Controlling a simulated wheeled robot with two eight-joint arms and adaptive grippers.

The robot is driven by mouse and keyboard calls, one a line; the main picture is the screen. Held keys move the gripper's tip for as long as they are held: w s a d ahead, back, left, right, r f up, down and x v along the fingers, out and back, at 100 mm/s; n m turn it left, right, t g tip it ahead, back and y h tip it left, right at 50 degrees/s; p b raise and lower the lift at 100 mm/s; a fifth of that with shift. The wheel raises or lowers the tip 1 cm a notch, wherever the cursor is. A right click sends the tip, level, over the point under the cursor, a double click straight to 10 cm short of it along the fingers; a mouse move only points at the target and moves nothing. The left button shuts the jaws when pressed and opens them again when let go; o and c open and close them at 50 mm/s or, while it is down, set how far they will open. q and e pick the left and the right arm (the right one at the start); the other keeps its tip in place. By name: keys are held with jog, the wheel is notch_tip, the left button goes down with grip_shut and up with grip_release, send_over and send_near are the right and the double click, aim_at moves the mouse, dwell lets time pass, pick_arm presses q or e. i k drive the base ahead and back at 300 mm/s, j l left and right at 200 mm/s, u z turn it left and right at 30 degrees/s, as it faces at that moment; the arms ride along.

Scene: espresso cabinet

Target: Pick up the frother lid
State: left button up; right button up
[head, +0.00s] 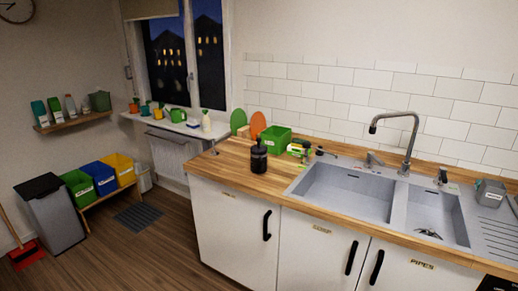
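I cannot make out a frother lid with certainty in the head view. A black rounded container with a narrow top (259,157) stands upright on the wooden counter (225,168), left of the sink. I cannot tell whether it is a frother. A grey item with a pale label (490,193) sits on the drainboard at the far right; what it is stays unclear. Neither of my grippers is in view.
The double sink (345,191) with a tall tap (405,142) fills the middle of the counter. A green bin (272,138) stands behind the black container. White cabinets (235,225) are below.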

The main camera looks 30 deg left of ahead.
aim_at(258, 148)
jog(key=i+j, duration=0.15)
jog(key=j, duration=0.15)
jog(key=i+j+z, duration=0.1)
jog(key=j, duration=0.2)
jog(key=i+j+z, duration=0.1)
jog(key=j, duration=0.2)
jog(key=i+j, duration=0.15)
jog(key=j, duration=0.15)
